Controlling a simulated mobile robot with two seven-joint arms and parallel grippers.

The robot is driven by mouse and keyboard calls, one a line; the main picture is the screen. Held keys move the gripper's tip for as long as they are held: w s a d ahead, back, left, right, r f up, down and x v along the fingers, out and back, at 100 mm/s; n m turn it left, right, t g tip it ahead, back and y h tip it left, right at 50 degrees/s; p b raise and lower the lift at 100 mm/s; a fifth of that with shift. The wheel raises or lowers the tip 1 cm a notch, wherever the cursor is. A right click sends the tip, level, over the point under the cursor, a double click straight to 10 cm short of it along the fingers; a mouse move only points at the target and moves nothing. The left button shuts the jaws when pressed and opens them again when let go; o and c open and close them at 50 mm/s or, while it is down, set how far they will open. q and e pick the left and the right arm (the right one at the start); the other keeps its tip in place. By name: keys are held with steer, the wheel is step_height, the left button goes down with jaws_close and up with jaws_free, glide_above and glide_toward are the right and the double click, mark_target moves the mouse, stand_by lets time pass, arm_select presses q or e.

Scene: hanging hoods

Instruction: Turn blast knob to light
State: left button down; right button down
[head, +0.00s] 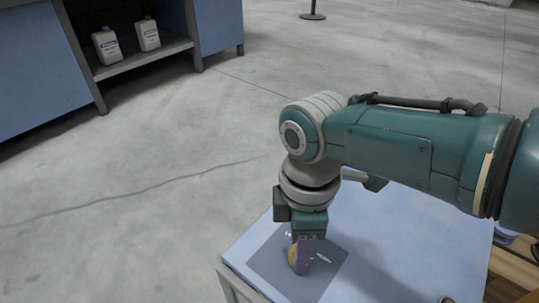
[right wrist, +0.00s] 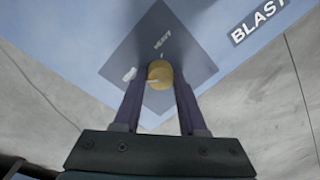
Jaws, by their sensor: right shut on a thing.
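The blast knob (right wrist: 159,73) is a round yellow-tan knob on a dark square plate (right wrist: 190,62) in the right wrist view. White lettering on the plate reads HEAVY above the knob, and a white mark lies left of it. BLAST is printed beyond the plate at the upper right. My right gripper (right wrist: 158,98) is shut on the knob, one finger on each side. In the head view the right gripper (head: 305,262) points down at the plate and partly hides the knob (head: 292,256). The knob's exact pointing direction is unclear. My left gripper is in neither view.
The plate is on a light blue panel top (head: 380,245), with open concrete floor (head: 150,160) to its left. A blue bench (head: 220,25) at the upper left holds two white bottles (head: 148,35) on its shelf. Wooden slats (head: 512,265) show at the right edge.

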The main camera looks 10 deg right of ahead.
steer(key=shift+c, duration=2.3)
jaws_free()
step_height(320, 180, up, 10)
steer(key=p, duration=0.8)
steer(key=shift+w, duration=0.25)
